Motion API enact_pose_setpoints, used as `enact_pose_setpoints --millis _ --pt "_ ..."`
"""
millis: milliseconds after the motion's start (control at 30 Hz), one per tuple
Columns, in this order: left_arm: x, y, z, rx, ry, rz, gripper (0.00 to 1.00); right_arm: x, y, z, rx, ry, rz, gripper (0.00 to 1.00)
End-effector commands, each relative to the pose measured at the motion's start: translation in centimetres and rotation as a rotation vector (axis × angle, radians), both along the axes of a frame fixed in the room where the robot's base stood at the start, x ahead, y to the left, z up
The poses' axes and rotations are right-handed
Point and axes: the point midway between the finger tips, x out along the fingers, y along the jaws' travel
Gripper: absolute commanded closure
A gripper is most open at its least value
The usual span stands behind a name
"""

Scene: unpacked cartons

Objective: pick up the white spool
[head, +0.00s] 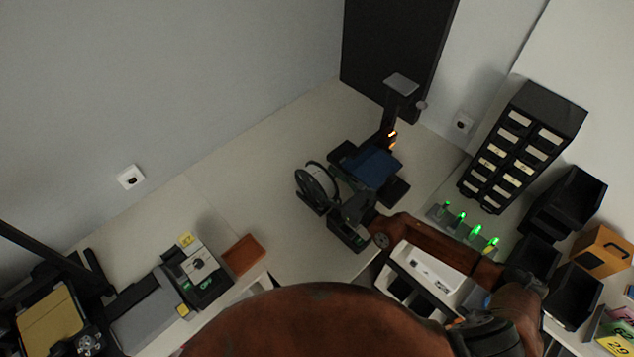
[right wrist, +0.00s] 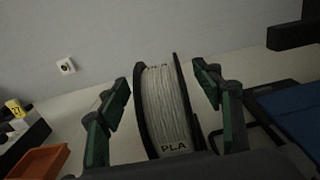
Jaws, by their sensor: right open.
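The white spool (right wrist: 167,105) stands upright in the right wrist view, with white filament between two black flanges and "PLA" printed near the bottom. In the head view the spool (head: 314,186) shows mostly its dark rim, beside the printer. My right gripper (head: 340,211) is close in front of it and open. In the right wrist view the green-padded fingers of the gripper (right wrist: 161,82) are on either side of the spool, with gaps visible on both sides. The spool's lower end is hidden behind the gripper body. My left gripper is not in view.
A printer with a blue bed (head: 370,167) stands right of the spool. An orange-brown tray (head: 243,254) and a grey device (head: 150,313) lie at left. A black drawer cabinet (head: 547,107) and dark bins (head: 572,196) stand at right. The tabletop left of the spool is clear.

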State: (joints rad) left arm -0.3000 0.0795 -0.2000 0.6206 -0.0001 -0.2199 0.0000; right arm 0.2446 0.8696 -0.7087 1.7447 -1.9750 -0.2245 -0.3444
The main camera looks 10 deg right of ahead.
Motion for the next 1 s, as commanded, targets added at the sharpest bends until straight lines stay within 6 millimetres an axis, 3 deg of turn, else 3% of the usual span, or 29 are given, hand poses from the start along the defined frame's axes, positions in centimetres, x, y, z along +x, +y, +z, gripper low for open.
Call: enact_pose_setpoints --millis 367,1000 --pt "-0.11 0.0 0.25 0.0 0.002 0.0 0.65 1.04 0.73 -0.16 0.0 0.002 0.0 0.4" --pt "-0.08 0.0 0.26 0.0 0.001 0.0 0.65 1.02 0.69 -0.11 0.0 0.001 0.0 0.84"
